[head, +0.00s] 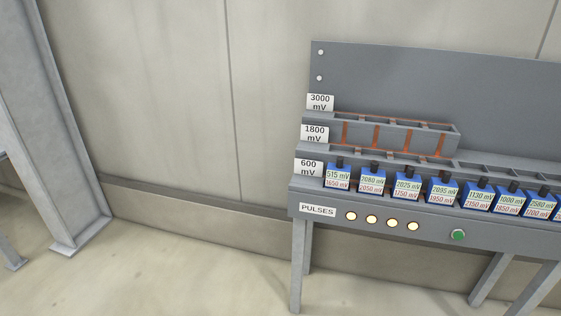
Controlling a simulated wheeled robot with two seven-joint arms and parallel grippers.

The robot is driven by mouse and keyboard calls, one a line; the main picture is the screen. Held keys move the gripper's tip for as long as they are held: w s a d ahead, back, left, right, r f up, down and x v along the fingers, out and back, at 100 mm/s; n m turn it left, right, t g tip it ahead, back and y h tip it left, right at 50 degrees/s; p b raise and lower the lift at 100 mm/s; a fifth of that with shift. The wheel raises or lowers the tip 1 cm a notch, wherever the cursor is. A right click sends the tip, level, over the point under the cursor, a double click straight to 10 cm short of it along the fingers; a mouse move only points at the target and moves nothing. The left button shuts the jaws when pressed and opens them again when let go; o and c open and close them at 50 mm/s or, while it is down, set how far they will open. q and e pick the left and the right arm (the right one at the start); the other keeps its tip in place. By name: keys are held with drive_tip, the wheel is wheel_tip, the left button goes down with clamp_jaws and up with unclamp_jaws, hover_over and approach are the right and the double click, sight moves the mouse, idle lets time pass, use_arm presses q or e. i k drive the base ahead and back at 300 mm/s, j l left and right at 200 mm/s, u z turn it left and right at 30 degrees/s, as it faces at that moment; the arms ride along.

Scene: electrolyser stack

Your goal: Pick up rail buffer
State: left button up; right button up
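No part in the head view is labelled as a rail buffer, and I cannot tell which one it is. A row of several blue boxes with dark tops stands along the front of a grey bench; the leftmost blue box (338,178) reads 515 mV over 1650 mV. Behind them, a grey rail structure with orange-brown strips (411,138) spans the 1800 mV (314,133) level. Neither of my grippers is in view.
The grey bench (335,212) carries a PULSES label (317,210), several lit round lamps and a green button (458,235). A grey panel (430,85) rises behind. A steel column (60,130) stands at left. The floor (190,270) between is clear.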

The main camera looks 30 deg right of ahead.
sight(338, 174)
drive_tip(key=i+z, duration=0.15)
drive_tip(key=i, duration=0.25)
drive_tip(key=i+j+z, duration=0.2)
drive_tip(key=i, duration=0.25)
drive_tip(key=i+j+z, duration=0.15)
drive_tip(key=i, duration=0.25)
